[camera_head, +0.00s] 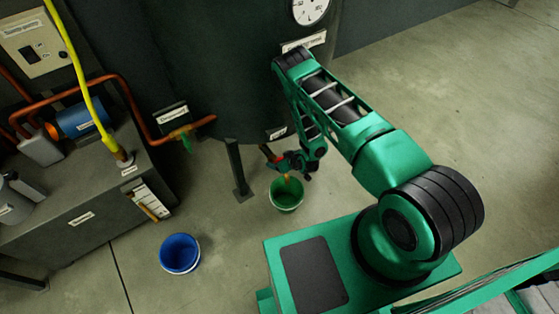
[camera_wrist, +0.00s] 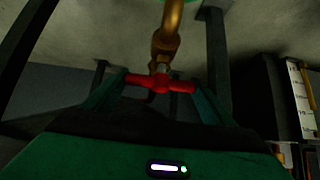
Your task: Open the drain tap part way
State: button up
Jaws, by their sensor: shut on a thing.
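The drain tap (camera_wrist: 165,45) is a brass body with a red bar handle (camera_wrist: 160,83) in the wrist view. The handle lies level across the picture, crosswise to the brass spout. My gripper (camera_wrist: 160,86) is shut on the handle, one finger at each end. In the head view my gripper (camera_head: 290,162) is low under the dark tank (camera_head: 235,70), and a bit of red shows beside it. My gripper hides most of the tap.
A blue bucket (camera_head: 180,254) stands on the floor at lower left. A tank leg (camera_head: 238,170) is left of my gripper. Floor at right is clear.

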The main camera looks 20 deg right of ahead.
jog(key=shift+d+n+y, duration=0.1)
jog(key=shift+n+y, duration=0.2)
jog(key=n+g+y, duration=0.1)
jog(key=n+y, duration=0.1)
jog(key=n, duration=0.1)
jog(key=shift+n+g+y, duration=1.1)
jog(key=shift+n+g, duration=0.3)
jog(key=shift+n, duration=0.7)
jog(key=shift+d, duration=0.1)
jog(key=o, duration=1)
jog(key=shift+o, duration=0.2)
jog(key=v, duration=1)
jog(key=shift+r, duration=0.3)
